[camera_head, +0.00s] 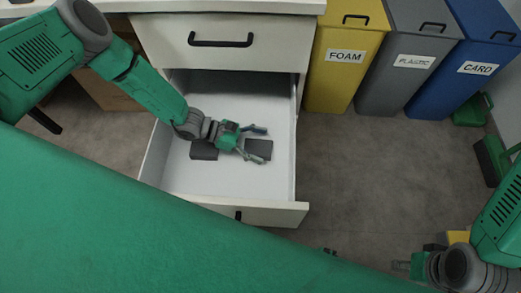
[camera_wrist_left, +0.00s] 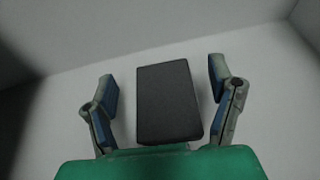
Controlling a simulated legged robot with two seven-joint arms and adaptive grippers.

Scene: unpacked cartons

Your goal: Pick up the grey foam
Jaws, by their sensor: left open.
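Two dark grey foam blocks lie in the open white drawer (camera_head: 275,185). One grey foam block (camera_head: 259,149) is between the fingers of my left gripper (camera_head: 262,146). The other dark block (camera_head: 203,150) lies to the left, partly under my left wrist. In the left wrist view the foam block (camera_wrist_left: 167,100) is flat on the drawer floor between the two open fingers (camera_wrist_left: 163,84), with gaps on both sides. Its near end meets the green gripper body in the picture. My right gripper (camera_head: 402,266) is at the lower right, small and partly hidden by the arm.
The drawer walls surround my left gripper, with a closed drawer (camera_head: 165,45) above. A yellow FOAM bin (camera_head: 335,85), a grey PLASTIC bin (camera_head: 390,85) and a blue CARD bin (camera_head: 445,90) stand at the upper right. The floor (camera_head: 390,165) between is clear.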

